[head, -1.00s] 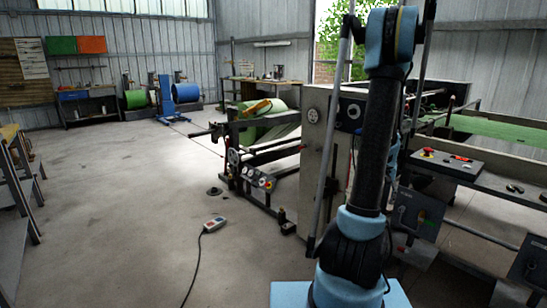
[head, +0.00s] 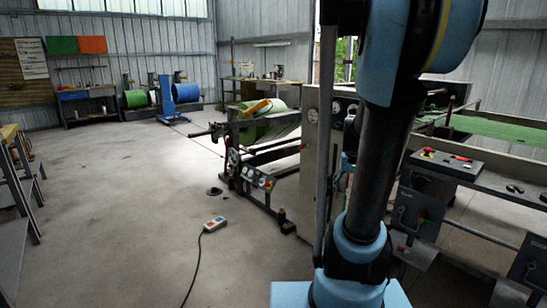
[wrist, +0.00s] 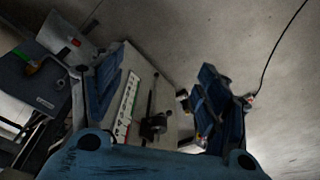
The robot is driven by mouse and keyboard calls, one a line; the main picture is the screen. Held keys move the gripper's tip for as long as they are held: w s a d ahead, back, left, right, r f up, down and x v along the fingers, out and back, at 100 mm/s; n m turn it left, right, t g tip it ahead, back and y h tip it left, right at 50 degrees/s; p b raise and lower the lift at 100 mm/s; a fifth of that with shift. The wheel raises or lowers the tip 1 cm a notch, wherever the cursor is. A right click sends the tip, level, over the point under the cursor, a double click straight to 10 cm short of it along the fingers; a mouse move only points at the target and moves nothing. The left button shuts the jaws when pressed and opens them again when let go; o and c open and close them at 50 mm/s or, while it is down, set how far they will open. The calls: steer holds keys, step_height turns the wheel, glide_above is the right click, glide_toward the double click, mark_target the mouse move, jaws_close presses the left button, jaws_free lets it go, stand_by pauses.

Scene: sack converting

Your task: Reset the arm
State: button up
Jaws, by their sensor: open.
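My gripper (wrist: 161,78) shows in the wrist view as two dark blue fingers standing wide apart. It is open, and nothing is held between the fingers. Below the gap lie a pale panel with a white and green strip (wrist: 127,107) and a dark fitting. In the head view my blue and black arm stands upright at the right, its large upper joint cut by the top edge. The gripper itself is out of the head view.
A grey pendant (head: 214,224) lies on the floor, its cable running toward the front. The roll machine (head: 255,150) stands at centre, beside my arm. A control panel (head: 446,163) is at the right. A bench (head: 88,105) stands at the back left. The left-centre floor is clear.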

steer(key=s+a+f+n, duration=0.1)
steer(key=s+a+f, duration=0.1)
steer(key=s+a, duration=0.2)
steer(key=s+a+f+n, duration=0.1)
steer(key=s+a, duration=0.3)
steer(key=s, duration=0.7)
steer(key=shift+f+n, duration=0.3)
steer(key=shift+f, duration=0.15)
